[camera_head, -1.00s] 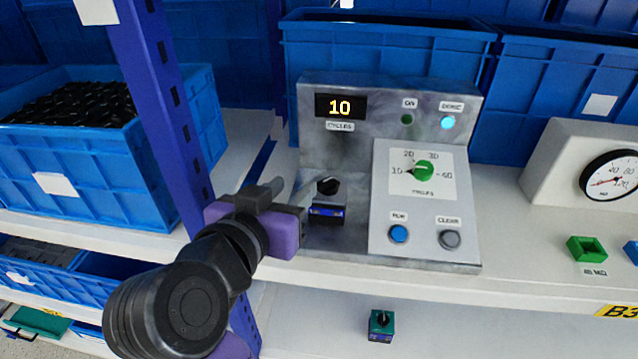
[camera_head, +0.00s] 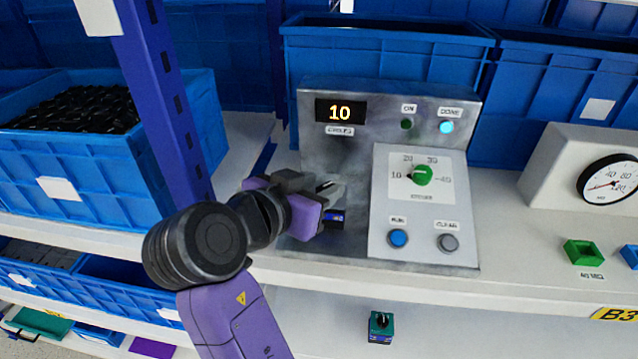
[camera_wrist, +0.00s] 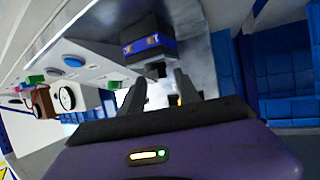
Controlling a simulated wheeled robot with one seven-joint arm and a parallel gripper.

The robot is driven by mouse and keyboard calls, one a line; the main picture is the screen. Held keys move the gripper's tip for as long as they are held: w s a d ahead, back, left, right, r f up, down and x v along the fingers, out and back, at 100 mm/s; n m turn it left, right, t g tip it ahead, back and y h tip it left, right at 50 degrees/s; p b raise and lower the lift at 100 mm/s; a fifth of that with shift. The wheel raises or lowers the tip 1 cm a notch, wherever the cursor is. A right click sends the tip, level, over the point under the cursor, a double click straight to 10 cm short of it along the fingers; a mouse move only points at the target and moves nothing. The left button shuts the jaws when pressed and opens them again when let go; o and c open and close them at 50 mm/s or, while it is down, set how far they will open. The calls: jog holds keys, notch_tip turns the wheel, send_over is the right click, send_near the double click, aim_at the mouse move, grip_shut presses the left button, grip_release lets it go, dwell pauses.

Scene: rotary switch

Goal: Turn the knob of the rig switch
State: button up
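The rig (camera_head: 340,160) is a grey metal panel on the shelf, its display reading 10. A dark switch block with a blue label (camera_head: 334,219) sits at its lower left; its upper part is hidden behind my gripper in the head view. The block also shows in the wrist view (camera_wrist: 148,47), just beyond my fingertips. My gripper (camera_head: 332,188) is at the block, and its two fingers stand apart in the wrist view (camera_wrist: 159,76). I cannot tell whether they touch the knob. A green dial knob (camera_head: 422,175) on the white plate points near 10.
A blue RUN button (camera_head: 398,238) and a grey CLEAR button (camera_head: 449,242) sit below the dial. The DONE lamp (camera_head: 447,127) is lit cyan. Blue bins (camera_head: 385,50) stand behind the rig.

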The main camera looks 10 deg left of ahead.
jog(key=shift+c, duration=0.2)
grip_shut()
